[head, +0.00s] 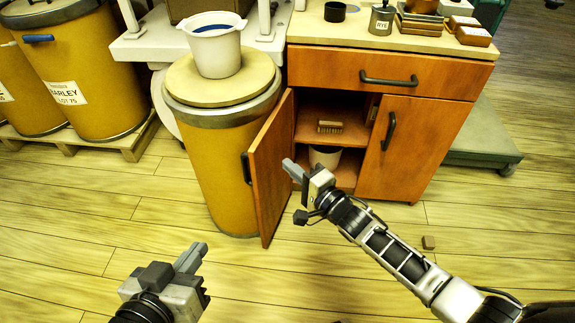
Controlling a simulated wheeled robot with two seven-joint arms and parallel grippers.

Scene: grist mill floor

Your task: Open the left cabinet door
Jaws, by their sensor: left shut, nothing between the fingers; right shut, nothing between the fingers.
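The wooden cabinet (330,70) stands at the upper middle of the head view. Its left door (271,170) is swung wide open toward me, with a dark handle (246,168) on its outer face. Inside show a shelf with a brush (329,126) and a white container (324,156) below. The right door (415,145) is shut. My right gripper (290,167) is shut and empty, in front of the opening, just right of the open door's inner face; I cannot tell whether it touches. My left gripper (198,254) is shut and empty, low at the left, apart from the door.
A yellow drum (215,160) with a white bucket (214,48) on its lid stands close left of the open door. More drums (75,75) stand on a pallet (130,143). The front floor is mostly clear.

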